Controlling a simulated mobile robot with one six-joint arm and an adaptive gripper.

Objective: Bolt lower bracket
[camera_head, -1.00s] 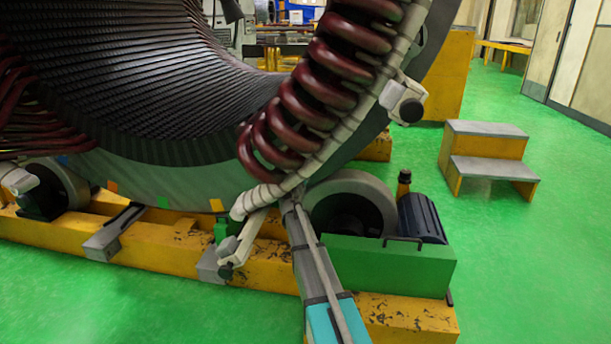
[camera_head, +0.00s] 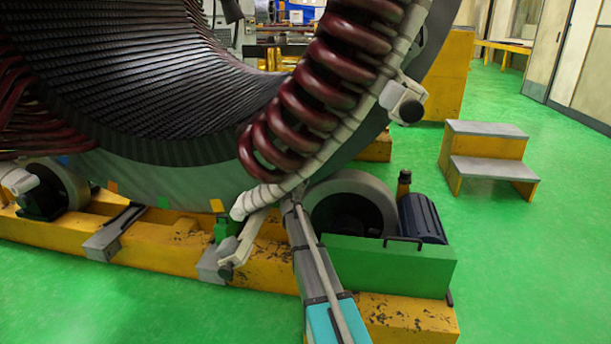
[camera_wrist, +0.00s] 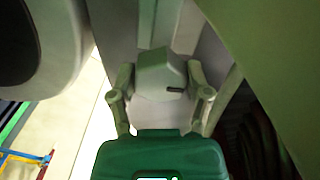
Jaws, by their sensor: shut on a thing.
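The lower bracket (camera_head: 242,246) is a white angled arm. It hangs below the white lead band (camera_head: 240,203) at the coil's lower end, with a small clamp at its bottom. A similar upper bracket (camera_head: 403,98) sits higher on the ring. In the wrist view my gripper (camera_wrist: 160,82) has its two fingers on either side of a pale block (camera_wrist: 158,76) with a small dark slot, and is shut on it. I cannot tell which part of the bracket that block belongs to. In the head view my arm reaches up beside the lower bracket, and the fingers are not visible there.
The large stator (camera_head: 150,115) stands over the yellow base rail (camera_head: 160,250). A grey roller wheel (camera_head: 376,192), a green housing (camera_head: 390,266) and a dark motor (camera_head: 422,218) crowd the arm's right. Yellow steps (camera_head: 487,158) stand on open green floor at right.

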